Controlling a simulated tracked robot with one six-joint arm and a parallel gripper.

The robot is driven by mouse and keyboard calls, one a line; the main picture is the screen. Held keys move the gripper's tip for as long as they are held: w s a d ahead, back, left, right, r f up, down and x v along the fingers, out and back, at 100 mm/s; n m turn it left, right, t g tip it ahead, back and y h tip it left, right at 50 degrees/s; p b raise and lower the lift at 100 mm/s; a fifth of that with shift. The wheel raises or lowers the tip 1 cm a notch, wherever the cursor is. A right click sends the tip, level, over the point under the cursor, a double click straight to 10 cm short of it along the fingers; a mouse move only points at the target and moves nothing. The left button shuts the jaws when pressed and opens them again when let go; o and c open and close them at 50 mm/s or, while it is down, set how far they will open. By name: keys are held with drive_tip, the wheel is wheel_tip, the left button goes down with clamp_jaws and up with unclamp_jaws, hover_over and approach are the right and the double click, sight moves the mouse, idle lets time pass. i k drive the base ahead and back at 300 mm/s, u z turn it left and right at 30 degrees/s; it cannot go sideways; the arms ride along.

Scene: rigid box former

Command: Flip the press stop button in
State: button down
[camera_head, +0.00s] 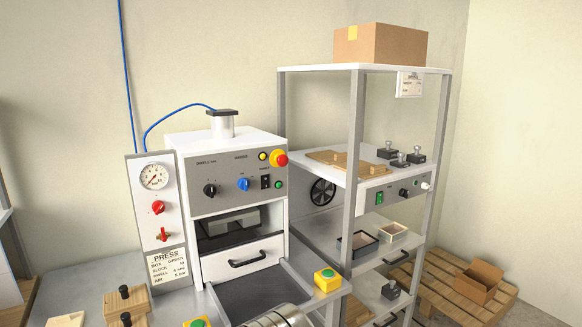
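The press (232,215) is a white and grey machine with a dark control panel at its upper front. The stop button (281,159) is a red mushroom cap on a yellow collar at the upper right corner of that panel. It stands out from the panel; how far in it sits is too small to tell. Nothing touches it. My gripper's fingers are not seen. A ringed grey metal part at the bottom edge looks like my arm, below and well apart from the button.
On the panel near the stop button are a yellow lamp (262,156), a black switch (265,181) and a green button (278,184). A yellow box with a green button (327,280) stands in front of the press. A shelf rack (355,150) stands close on the right.

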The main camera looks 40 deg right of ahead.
sight(283, 160)
drive_tip(key=z, duration=0.25)
drive_tip(key=i, duration=1)
